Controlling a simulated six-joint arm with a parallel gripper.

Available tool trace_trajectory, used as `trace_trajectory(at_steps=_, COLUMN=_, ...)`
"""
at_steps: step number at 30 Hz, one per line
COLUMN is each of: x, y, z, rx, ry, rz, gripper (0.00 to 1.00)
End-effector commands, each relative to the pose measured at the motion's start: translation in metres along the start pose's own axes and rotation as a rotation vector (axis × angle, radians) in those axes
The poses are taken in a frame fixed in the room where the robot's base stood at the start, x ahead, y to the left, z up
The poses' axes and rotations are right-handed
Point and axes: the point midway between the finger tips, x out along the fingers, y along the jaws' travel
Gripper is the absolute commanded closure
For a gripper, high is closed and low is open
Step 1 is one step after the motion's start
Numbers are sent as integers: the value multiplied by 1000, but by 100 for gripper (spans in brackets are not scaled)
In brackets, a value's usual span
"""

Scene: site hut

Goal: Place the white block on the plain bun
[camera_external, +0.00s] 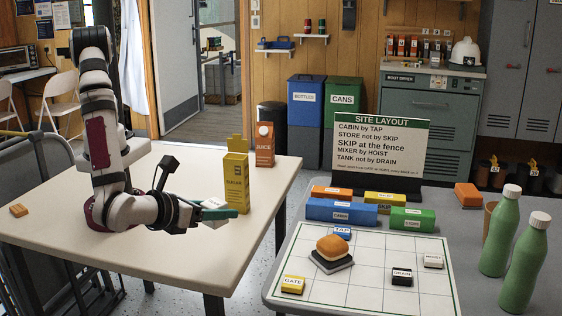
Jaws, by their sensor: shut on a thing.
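My gripper (214,210), with teal fingers, is at the right side of the left table, in front of the yellow carton. It is shut on a small white block (215,223), partly hidden by the fingers. The plain bun (335,247), round and golden brown, sits on a dark slab (331,262) on the white gridded board (345,293) on the right table. The gripper is well to the left of the bun, with the gap between the tables between them. Another whitish labelled block (433,261) lies on the right of the board.
The board also bears TAP (342,232), GATE (293,284) and black (402,277) blocks. Larger coloured blocks and a sign (380,140) stand behind; green bottles (500,232) stand right.

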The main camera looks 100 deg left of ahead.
Motion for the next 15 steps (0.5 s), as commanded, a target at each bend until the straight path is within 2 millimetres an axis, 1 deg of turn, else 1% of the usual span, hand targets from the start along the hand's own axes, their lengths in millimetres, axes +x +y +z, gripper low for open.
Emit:
trace_trajectory(at_steps=1, x=6, y=-24, z=8, rx=14, ry=0, rz=-46, gripper=100)
trace_trajectory(at_steps=2, x=9, y=-40, z=13, rx=26, ry=1, rz=-78, gripper=100)
trace_trajectory(at_steps=3, x=13, y=-61, z=22, rx=44, ry=0, rz=-122, gripper=100)
trace_trajectory(at_steps=6, x=22, y=-104, z=47, rx=84, ry=0, rz=-218, gripper=100)
trace_trajectory(at_steps=7, x=24, y=-115, z=53, rx=94, ry=0, rz=-242, gripper=100)
trace_trajectory(at_steps=9, x=27, y=-132, z=66, rx=112, ry=0, rz=-283, gripper=100)
trace_trajectory(at_steps=12, x=33, y=-146, z=75, rx=129, ry=0, rz=-314, gripper=100)
trace_trajectory(at_steps=14, x=45, y=-150, z=76, rx=134, ry=-1, rz=-318, gripper=100)
trace_trajectory(at_steps=15, x=58, y=-152, z=74, rx=136, ry=-1, rz=-318, gripper=100)
